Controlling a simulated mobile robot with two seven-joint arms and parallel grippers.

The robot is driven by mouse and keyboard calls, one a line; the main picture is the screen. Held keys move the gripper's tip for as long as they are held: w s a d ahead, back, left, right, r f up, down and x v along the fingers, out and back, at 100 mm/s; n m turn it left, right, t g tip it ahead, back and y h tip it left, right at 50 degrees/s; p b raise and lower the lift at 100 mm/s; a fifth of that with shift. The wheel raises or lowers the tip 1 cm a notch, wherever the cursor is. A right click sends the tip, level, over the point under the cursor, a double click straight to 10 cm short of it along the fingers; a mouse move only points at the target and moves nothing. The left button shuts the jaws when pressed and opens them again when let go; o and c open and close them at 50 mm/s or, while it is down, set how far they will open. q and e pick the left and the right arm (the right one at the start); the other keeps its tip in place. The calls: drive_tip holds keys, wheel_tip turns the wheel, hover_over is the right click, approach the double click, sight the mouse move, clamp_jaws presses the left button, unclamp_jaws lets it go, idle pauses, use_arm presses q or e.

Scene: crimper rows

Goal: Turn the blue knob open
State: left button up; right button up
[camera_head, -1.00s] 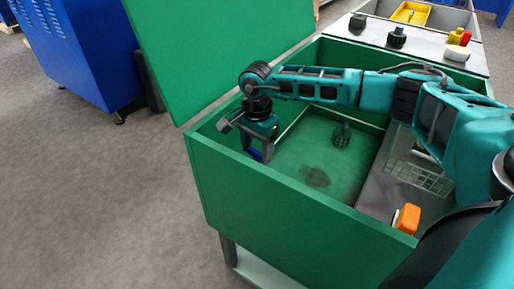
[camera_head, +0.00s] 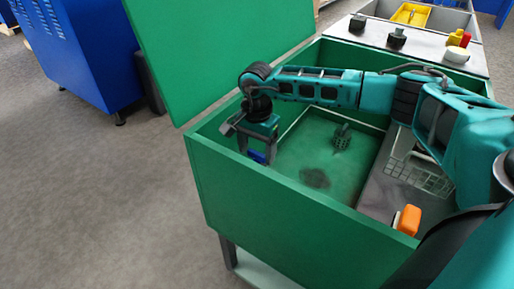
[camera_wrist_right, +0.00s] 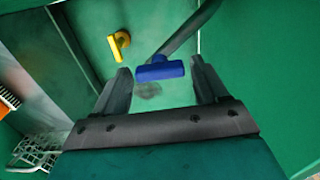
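The blue knob (camera_head: 257,155) sits inside the green bin near its left wall; in the right wrist view it is a blue bar handle (camera_wrist_right: 160,69) by a grey pipe. My right gripper (camera_head: 257,153) points down into the bin at the knob. In the wrist view its two dark fingers (camera_wrist_right: 160,67) are apart, one on each side of the knob, with gaps showing between them and the knob. Whether the knob lies fully between the tips or just beyond them, I cannot tell. My left gripper is not in view.
The green bin's walls (camera_head: 290,195) surround the gripper closely. A yellow handle (camera_wrist_right: 119,45) is near the knob. A wire basket (camera_head: 420,178) and an orange block (camera_head: 408,219) are at the bin's right. The raised green lid (camera_head: 215,50) stands behind.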

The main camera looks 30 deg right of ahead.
sight(257, 153)
drive_tip(key=shift+o, duration=1)
wheel_tip(257, 153, up, 13)
drive_tip(key=p, duration=0.2)
drive_tip(key=shift+f, duration=0.1)
